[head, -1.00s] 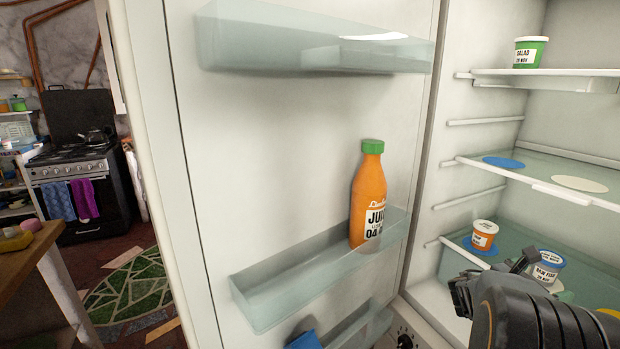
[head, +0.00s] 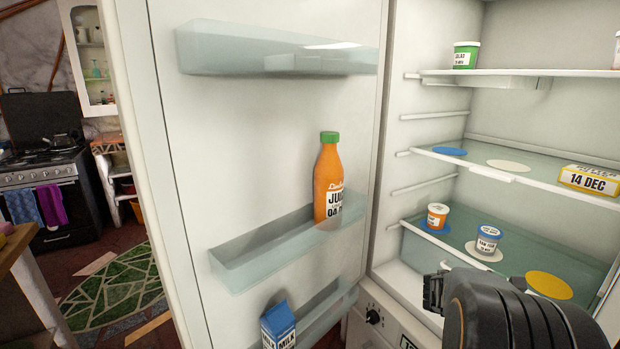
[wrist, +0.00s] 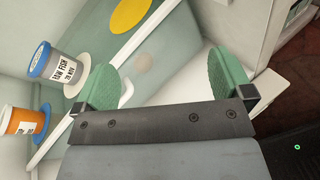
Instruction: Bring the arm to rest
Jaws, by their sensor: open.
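My gripper shows in the wrist view (wrist: 165,85) with its two green-padded fingers spread wide and nothing between them. In the head view my dark arm end is at the lower right, in front of the open fridge's lower shelf (head: 520,249); the fingertips are hidden there.
An orange tub (head: 437,215) stands on a blue disc; a yellow disc (head: 549,285) is bare. The open door (head: 255,130) holds a juice bottle (head: 328,185) and a milk carton (head: 279,327). A yellow butter pack (head: 588,179) and a green salad tub (head: 466,56) are on higher shelves.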

